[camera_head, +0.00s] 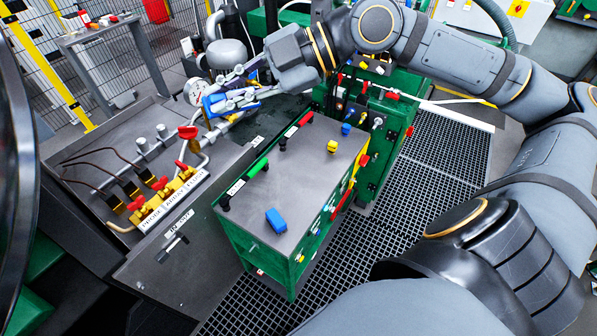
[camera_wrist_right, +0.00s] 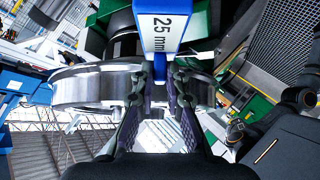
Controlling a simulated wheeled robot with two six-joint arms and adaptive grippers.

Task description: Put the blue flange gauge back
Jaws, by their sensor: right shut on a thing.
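The blue flange gauge (camera_wrist_right: 165,32) has a white face marked "25 mm". It stands upright between the fingertips of my right gripper (camera_wrist_right: 160,78), which is shut on its narrow blue stem. In the head view the right gripper (camera_head: 238,97) reaches in at upper middle, with blue of the gauge (camera_head: 211,104) showing at its fingers. The gripper hides part of the gauge there. A shiny metal wheel rim (camera_wrist_right: 85,92) shows behind the fingers in the wrist view; I cannot tell whether the gauge touches it. My left gripper is not in view.
A green cabinet (camera_head: 262,243) stands in the middle with a blue block (camera_head: 276,221) and coloured knobs on its grey top. Left of it, a grey bench (camera_head: 90,167) carries red-handled valves (camera_head: 160,184) and a dial (camera_head: 195,90). Grated floor (camera_head: 435,150) lies right.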

